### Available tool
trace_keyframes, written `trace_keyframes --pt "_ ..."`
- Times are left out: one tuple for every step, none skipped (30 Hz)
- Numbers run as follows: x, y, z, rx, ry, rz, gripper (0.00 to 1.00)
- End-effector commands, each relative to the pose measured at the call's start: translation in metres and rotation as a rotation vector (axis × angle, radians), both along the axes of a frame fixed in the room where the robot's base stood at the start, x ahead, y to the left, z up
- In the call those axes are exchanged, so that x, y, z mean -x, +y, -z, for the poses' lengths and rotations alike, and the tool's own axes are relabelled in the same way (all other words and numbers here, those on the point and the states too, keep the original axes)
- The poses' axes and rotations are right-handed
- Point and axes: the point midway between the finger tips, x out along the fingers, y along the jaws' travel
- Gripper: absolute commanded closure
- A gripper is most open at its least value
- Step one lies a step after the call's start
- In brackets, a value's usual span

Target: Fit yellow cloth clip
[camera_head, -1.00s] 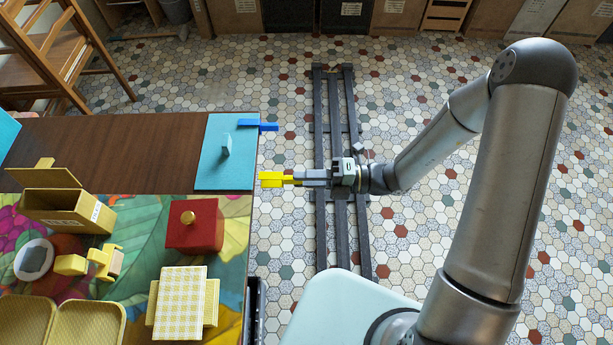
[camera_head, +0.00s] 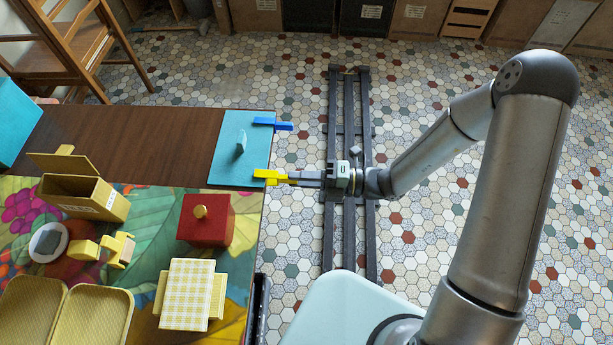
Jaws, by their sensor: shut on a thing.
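A yellow clip (camera_head: 268,175) is in my gripper (camera_head: 292,177), which is shut on its right end. The clip points left and its tip overlaps the right edge of the blue cloth (camera_head: 220,172) near the cloth's front corner. I cannot tell whether the clip touches the cloth or table edge. A blue clip (camera_head: 273,124) sits on the same right edge further back and sticks out past the table. A small light blue upright piece (camera_head: 241,142) stands on the cloth.
On the brown table (camera_head: 130,145) a patterned cloth (camera_head: 155,215) carries a red box (camera_head: 206,220), a checked yellow item (camera_head: 187,290), an open yellow box (camera_head: 80,190) and a yellow tray (camera_head: 95,320). A wooden chair (camera_head: 70,50) stands back left. Floor right of the table is clear around the dark rails (camera_head: 350,240).

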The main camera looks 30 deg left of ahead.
Motion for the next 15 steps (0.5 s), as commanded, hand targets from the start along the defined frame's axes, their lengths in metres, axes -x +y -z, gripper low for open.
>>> trace_keyframes --pt "0.001 0.002 0.0 0.0 0.0 -0.001 1.0" --pt "0.002 0.003 0.0 0.0 0.0 -0.001 1.0" --pt "0.002 0.005 0.0 0.0 0.0 -0.001 1.0" --pt "0.003 0.006 0.0 0.0 0.001 -0.001 1.0" --pt "0.003 0.007 0.0 0.0 0.001 0.0 1.0" --pt "0.004 0.008 0.0 0.001 0.0 0.0 1.0" --pt "0.005 0.009 0.0 0.002 0.001 0.0 1.0" --pt "0.005 0.01 0.0 0.002 0.001 0.001 1.0" --pt "0.006 0.011 0.0 0.001 0.002 0.0 1.0" --pt "0.006 0.012 0.0 0.001 0.002 0.0 1.0" --pt "0.007 0.014 0.0 0.001 0.002 0.0 1.0" --pt "0.008 0.015 0.0 0.001 0.002 0.0 1.0" --pt "0.008 0.016 0.0 0.001 0.002 -0.001 1.0" --pt "0.009 0.017 0.0 0.0 0.001 -0.001 1.0" --pt "0.01 0.019 0.0 0.0 0.001 -0.001 1.0"
